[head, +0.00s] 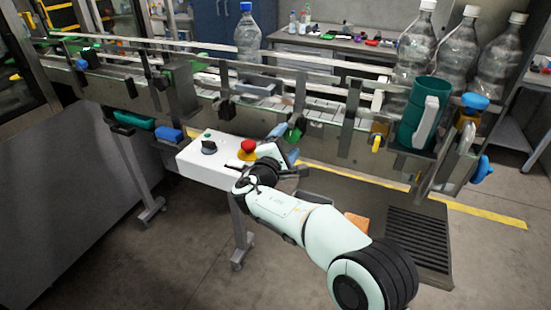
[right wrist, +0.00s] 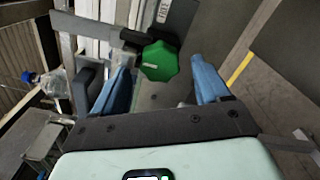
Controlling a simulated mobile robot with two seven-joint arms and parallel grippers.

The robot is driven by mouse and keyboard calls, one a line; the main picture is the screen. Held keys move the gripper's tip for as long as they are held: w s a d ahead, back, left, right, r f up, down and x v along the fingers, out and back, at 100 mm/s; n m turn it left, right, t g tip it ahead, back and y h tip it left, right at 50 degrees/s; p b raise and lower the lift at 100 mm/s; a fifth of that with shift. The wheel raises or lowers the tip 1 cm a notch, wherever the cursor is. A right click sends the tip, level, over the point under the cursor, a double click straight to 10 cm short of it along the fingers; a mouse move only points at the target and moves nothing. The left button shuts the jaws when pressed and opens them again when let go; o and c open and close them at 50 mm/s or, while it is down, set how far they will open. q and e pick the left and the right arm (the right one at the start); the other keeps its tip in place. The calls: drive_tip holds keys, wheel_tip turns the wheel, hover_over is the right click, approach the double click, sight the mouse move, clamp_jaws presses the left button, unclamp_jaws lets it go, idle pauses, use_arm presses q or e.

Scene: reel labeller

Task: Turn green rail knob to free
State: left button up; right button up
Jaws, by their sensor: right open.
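The green rail knob (right wrist: 159,62) is a faceted green knob on a dark bracket at the conveyor's side. In the right wrist view it sits just ahead of my right gripper (right wrist: 163,80), between the lines of its two blue fingers. The fingers are apart, with a gap to the knob on both sides. In the head view the green knob (head: 298,132) is partly hidden by my right gripper (head: 286,143), which is at the conveyor's near side. My left gripper is not in view.
A white control box (head: 205,160) with a red emergency button (head: 249,147) and a black rotary switch (head: 209,147) stands close left of my right gripper. A teal cup-shaped part (head: 418,110) and clear bottles (head: 414,50) are at the right. A blue-capped bottle (head: 247,38) stands on the conveyor.

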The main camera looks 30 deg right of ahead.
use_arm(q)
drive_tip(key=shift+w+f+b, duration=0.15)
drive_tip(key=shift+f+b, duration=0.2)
use_arm(e)
drive_tip(key=v, duration=1.1)
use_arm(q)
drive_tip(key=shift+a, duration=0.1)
use_arm(e)
drive_tip(key=shift+a, duration=0.1)
